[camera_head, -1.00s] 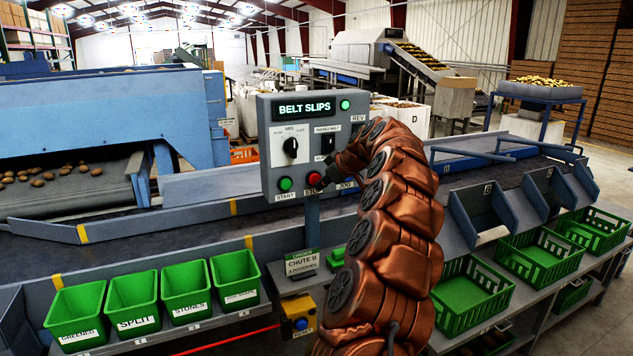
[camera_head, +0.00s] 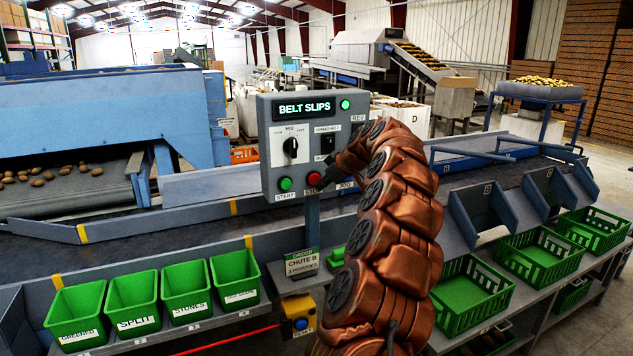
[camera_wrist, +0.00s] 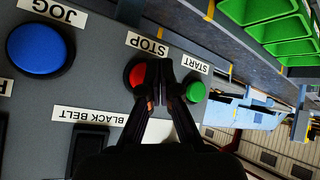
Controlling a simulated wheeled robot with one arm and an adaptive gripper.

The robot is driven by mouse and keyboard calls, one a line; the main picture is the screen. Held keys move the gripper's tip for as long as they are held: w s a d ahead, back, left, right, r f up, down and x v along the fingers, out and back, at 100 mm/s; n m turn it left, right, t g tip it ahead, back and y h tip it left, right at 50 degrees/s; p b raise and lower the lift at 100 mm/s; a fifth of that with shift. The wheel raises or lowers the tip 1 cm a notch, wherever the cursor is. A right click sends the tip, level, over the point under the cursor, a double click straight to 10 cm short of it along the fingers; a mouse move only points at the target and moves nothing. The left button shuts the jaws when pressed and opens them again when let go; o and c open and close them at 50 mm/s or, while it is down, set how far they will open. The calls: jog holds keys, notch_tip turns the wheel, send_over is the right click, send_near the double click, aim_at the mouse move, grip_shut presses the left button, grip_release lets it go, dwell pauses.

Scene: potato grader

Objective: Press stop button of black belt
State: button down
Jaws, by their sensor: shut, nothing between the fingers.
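A grey control panel (camera_head: 268,132) stands on a post in the middle of the head view; its screen (camera_head: 304,108) reads "BELT SLIPS". The red STOP button (camera_head: 314,178) is low on the panel and shows large in the wrist view (camera_wrist: 137,73). My gripper (camera_head: 328,177) is at the panel's lower right, beside that button. In the wrist view my gripper (camera_wrist: 166,72) is shut and empty, its fingertips overlapping the edge of the red button. I cannot tell whether they touch or press it. A "BLACK BELT" label (camera_wrist: 88,116) sits near a dark switch (camera_wrist: 88,150).
The green START button (camera_wrist: 195,91) is close to the fingers on one side; the blue JOG button (camera_wrist: 39,49) is farther off on the other. Green bins (camera_head: 133,302) line the shelf below the dark belt (camera_head: 120,248). A yellow box with a blue button (camera_head: 300,323) hangs lower down.

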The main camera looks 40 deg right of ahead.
jog(key=shift+w, duration=0.1)
jog(key=shift+w+d+f, duration=0.1)
jog(key=shift+w, duration=0.25)
jog(key=shift+w+d, duration=0.2)
jog(key=shift+w, duration=0.25)
dwell(0.9)
dwell(0.4)
jog(key=shift+s+a+b, duration=0.3)
jog(key=shift+s+b, duration=0.55)
jog(key=shift+b, duration=0.3)
